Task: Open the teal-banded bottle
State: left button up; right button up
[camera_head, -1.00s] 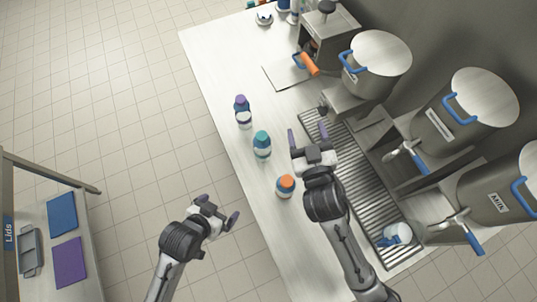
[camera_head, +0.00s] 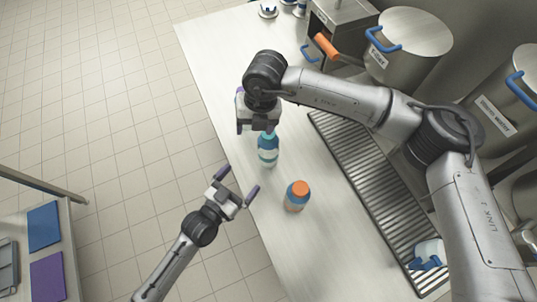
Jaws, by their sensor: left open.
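A bottle with a teal cap and a white-and-teal body (camera_head: 268,157) stands upright on the counter. My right gripper (camera_head: 256,128) points down just above and behind it; its wrist and fingers hide part of the cap area, so I cannot tell if it touches the cap or how far it is open. A bottle with an orange cap and a blue band (camera_head: 296,197) stands nearer, to the right. A purple-capped bottle seen earlier is hidden behind the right gripper. My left gripper (camera_head: 238,183) is open and empty, left of the teal-capped bottle, near the counter's left edge.
The counter (camera_head: 330,255) is clear in front of the orange-capped bottle. A ribbed drain tray (camera_head: 372,205) runs along its right side, with a blue-and-white item (camera_head: 428,254) at its near end. Large pots (camera_head: 415,35) stand behind. A lid rack is at left.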

aim_at(262, 152)
jog(key=d, duration=0.1)
jog(key=w+d+h, duration=0.1)
jog(key=w+d, duration=0.1)
jog(key=shift+w+r+m+t+h, duration=0.15)
jog(key=shift+r+m+t+h, duration=0.15)
jog(key=shift+t+h, duration=0.1)
jog(key=shift+w+d, duration=0.1)
jog(key=shift+d, duration=0.1)
pick_arm(q)
jog(key=x, duration=1.4)
jog(key=shift+w+a, duration=0.2)
jog(key=shift+c, duration=0.4)
